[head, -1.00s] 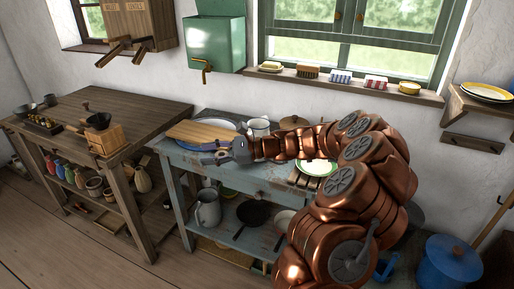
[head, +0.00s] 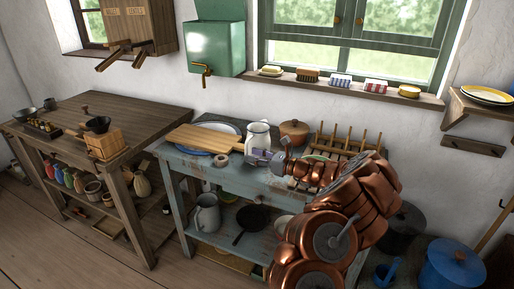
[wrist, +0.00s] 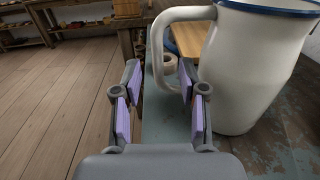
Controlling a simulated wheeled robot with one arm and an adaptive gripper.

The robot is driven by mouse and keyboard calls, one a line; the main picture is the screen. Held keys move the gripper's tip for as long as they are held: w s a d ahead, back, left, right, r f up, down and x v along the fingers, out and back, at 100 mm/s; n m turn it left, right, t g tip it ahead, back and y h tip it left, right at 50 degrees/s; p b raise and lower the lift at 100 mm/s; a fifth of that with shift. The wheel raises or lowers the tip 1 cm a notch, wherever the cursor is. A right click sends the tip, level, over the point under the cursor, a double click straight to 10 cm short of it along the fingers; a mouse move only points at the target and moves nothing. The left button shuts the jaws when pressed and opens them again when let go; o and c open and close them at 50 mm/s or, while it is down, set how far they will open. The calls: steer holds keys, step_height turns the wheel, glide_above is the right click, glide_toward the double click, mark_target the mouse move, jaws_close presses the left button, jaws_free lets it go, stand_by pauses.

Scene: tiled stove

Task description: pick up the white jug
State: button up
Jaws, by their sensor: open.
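The white jug (head: 258,137) stands upright on the blue-grey table, and a dark blue line edges its rim. In the wrist view the jug (wrist: 245,70) fills the right side, with its handle (wrist: 160,40) on its left. My gripper (head: 256,158) is in front of the jug at the table top. In the wrist view my gripper (wrist: 158,85) is open, its purple-padded fingers apart. The handle's lower part is close to the right fingertip, which partly covers it. I cannot tell whether they touch.
The worn blue-grey table (head: 181,160) also bears a cutting board (head: 203,138), a ring-shaped roll (head: 221,160), a brown pot (head: 293,131) and a wooden rack (head: 345,142). A grey-white jug (head: 207,215) and a pan (head: 252,219) are on its lower shelf.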

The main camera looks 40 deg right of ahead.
mark_target(246, 153)
steer(key=shift+x, duration=1.75)
steer(key=shift+a+r, duration=0.1)
steer(key=shift+c, duration=0.4)
steer(key=shift+s, duration=0.1)
jaws_close()
